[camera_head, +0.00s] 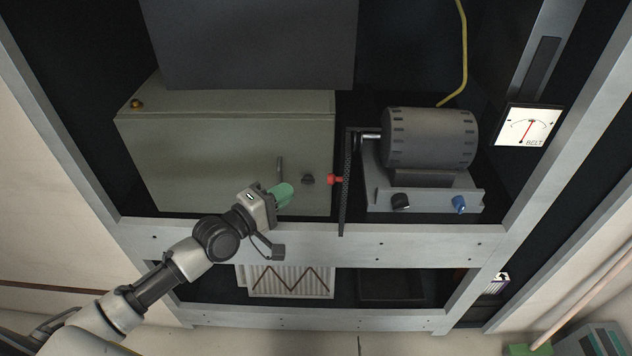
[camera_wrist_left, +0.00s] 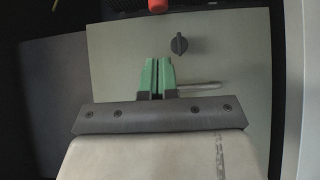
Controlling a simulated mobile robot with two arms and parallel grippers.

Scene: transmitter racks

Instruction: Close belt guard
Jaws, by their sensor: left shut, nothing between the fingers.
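The belt guard (camera_head: 346,190) is a dark perforated panel, seen nearly edge-on in the head view. It stands out toward me between the grey-green cabinet and the motor (camera_head: 430,138). A red knob (camera_head: 333,179) sits on its left side; a red piece (camera_wrist_left: 157,5) also shows at the top edge of the left wrist view. My left gripper (camera_head: 284,194) is shut and empty, left of the red knob and apart from it, in front of the cabinet. Its green fingertips (camera_wrist_left: 157,66) are together in the wrist view. My right gripper is not in view.
The grey-green cabinet (camera_head: 215,150) has a black knob (camera_head: 307,179) and a rod handle (camera_head: 280,164) close to my left fingertips. A rack crossbar (camera_head: 400,243) runs below. A BELT meter (camera_head: 529,125) is at right. A yellow cable (camera_head: 464,50) hangs above the motor.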

